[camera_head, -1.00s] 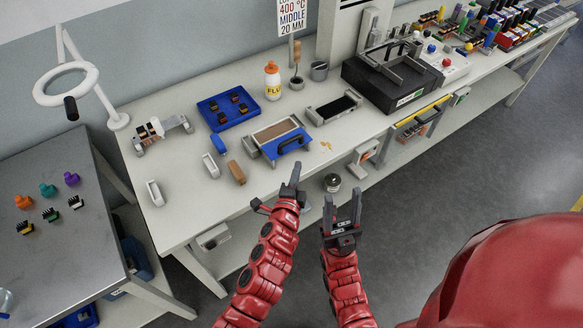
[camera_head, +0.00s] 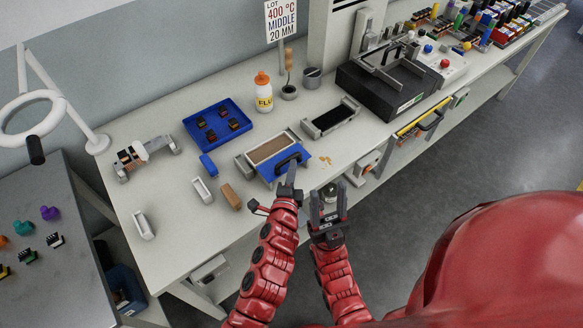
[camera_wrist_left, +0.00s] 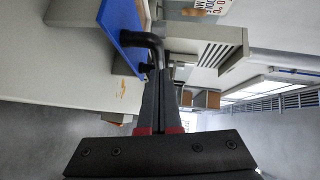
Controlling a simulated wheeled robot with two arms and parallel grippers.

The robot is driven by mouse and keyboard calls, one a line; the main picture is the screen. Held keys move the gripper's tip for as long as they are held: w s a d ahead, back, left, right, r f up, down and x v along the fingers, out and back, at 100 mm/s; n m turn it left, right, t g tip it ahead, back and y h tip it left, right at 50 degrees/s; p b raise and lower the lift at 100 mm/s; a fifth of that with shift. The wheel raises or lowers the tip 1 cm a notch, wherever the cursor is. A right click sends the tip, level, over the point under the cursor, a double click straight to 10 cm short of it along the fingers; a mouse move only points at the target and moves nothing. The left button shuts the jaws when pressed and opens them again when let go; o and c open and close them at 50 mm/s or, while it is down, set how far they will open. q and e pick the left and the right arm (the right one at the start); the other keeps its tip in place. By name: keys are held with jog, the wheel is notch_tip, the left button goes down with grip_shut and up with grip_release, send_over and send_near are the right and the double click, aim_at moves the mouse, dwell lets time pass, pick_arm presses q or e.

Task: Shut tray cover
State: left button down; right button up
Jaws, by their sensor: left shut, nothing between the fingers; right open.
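The tray cover (camera_head: 283,171) is a blue panel with a black bar handle (camera_head: 290,158). It lies folded open on the front side of a grey tray (camera_head: 247,166), whose brown inside shows uncovered. My left gripper (camera_head: 291,170) is shut and empty, with its tips at the near side of the handle. In the left wrist view the cover (camera_wrist_left: 124,30) is at the top, and the black handle (camera_wrist_left: 140,39) bends right by the fingertips (camera_wrist_left: 162,72). I cannot tell whether they touch. My right gripper (camera_head: 328,198) is open and empty in front of the table edge.
A blue bin with dark parts (camera_head: 215,128), a flux bottle (camera_head: 264,95) and a grey holder with a black top (camera_head: 330,118) stand around the tray. A brown block (camera_head: 231,197) lies left of it.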

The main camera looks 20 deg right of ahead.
aim_at(275, 160)
pick_arm(q)
jog(key=w+a, duration=0.1)
jog(key=w, duration=0.1)
jog(key=w+a+p, duration=0.1)
jog(key=w, duration=0.4)
jog(key=shift+w+a, duration=0.35)
jog(key=shift+a, duration=0.05)
jog(key=shift+w+a+r, duration=0.1)
